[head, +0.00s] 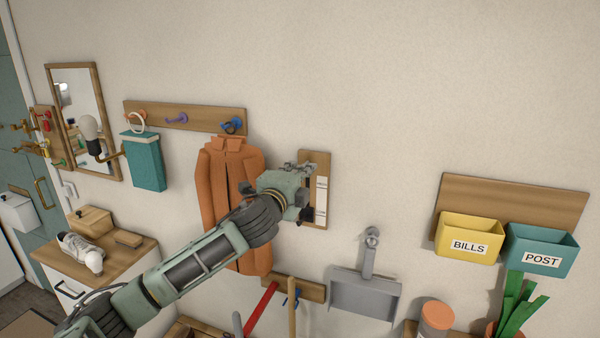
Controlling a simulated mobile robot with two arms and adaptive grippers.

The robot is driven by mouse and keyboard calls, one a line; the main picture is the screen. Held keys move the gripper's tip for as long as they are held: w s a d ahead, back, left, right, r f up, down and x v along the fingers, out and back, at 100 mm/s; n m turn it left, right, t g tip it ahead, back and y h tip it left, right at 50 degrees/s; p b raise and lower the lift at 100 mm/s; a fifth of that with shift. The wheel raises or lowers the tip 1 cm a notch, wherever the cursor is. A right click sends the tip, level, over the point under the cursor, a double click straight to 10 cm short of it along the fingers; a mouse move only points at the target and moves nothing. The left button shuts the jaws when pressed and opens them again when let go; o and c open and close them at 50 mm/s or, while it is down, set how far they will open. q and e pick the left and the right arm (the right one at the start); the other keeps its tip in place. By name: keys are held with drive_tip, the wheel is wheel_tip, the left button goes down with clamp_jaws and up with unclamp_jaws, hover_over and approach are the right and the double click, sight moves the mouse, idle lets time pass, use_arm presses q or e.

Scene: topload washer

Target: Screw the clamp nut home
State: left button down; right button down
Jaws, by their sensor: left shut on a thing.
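My left gripper (304,190) reaches in from the lower left and is at a narrow wooden board (316,157) on the wall. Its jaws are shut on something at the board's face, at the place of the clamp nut. The nut itself is hidden behind the gripper, so its thread and how far it sits in cannot be seen. A white label strip (321,197) shows on the board right of the gripper. My right gripper is not in view.
An orange jacket (222,180) hangs just left, behind my arm. A grey dustpan (364,294) hangs below right. Yellow (468,231) and teal (541,245) bins are farther right. A lamp (89,128) and mirror (62,80) are far left. The wall above is clear.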

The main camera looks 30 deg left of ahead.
use_arm(q)
drive_tip(key=shift+f+m, duration=0.2)
drive_tip(key=shift+m, duration=0.1)
drive_tip(key=c, duration=1.9)
unclamp_jaws()
drive_tip(key=shift+s+r, duration=0.1)
drive_tip(key=shift+r, duration=0.05)
drive_tip(key=v, duration=1.2)
